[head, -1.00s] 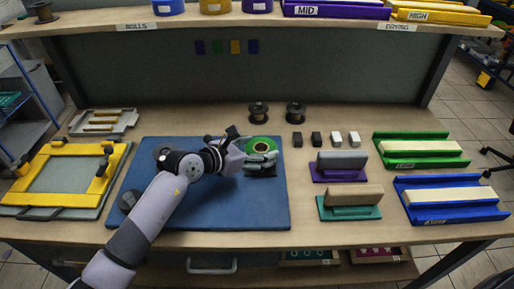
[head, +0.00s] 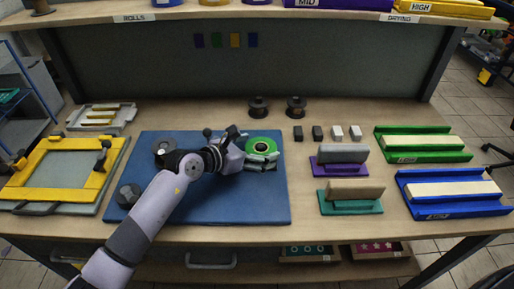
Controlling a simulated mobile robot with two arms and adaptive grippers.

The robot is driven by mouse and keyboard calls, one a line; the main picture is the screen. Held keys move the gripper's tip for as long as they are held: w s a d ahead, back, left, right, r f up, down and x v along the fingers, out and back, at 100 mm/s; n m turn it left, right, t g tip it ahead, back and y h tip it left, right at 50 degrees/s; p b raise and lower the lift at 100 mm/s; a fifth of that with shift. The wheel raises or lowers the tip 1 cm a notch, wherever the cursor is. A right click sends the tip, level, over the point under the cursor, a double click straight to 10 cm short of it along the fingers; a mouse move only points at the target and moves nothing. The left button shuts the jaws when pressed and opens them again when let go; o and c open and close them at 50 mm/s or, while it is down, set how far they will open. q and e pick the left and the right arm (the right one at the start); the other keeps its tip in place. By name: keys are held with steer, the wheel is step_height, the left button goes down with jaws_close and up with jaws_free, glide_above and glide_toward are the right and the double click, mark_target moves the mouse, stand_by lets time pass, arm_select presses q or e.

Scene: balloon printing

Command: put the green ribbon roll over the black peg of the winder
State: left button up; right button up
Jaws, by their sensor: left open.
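The green ribbon roll (head: 251,143) lies flat, its ring facing up, at the right of the blue mat (head: 240,205). A dark centre shows in its hole. I cannot tell whether this is the winder's black peg or how far down the roll sits. My left gripper (head: 262,161) is open, at the roll's near edge. Its grey fingers cover part of the near rim, and I cannot tell if they touch it. The rest of the winder is largely hidden by the gripper and arm. My right gripper is not in view.
Two dark spools (head: 258,107) (head: 296,107) stand behind the mat. Small black and white blocks (head: 317,133) and purple and teal stands (head: 349,201) are to the right. A yellow frame (head: 22,190) lies at left. The mat's front right is clear.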

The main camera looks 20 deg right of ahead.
arm_select(q)
steer(key=shift+o, duration=0.4)
steer(key=shift+a, duration=0.1)
steer(key=shift+s+a+r, duration=0.1)
steer(key=shift+a, duration=0.15)
steer(key=v, duration=1.1)
steer(key=shift+s+a, duration=0.1)
steer(key=shift+s, duration=0.05)
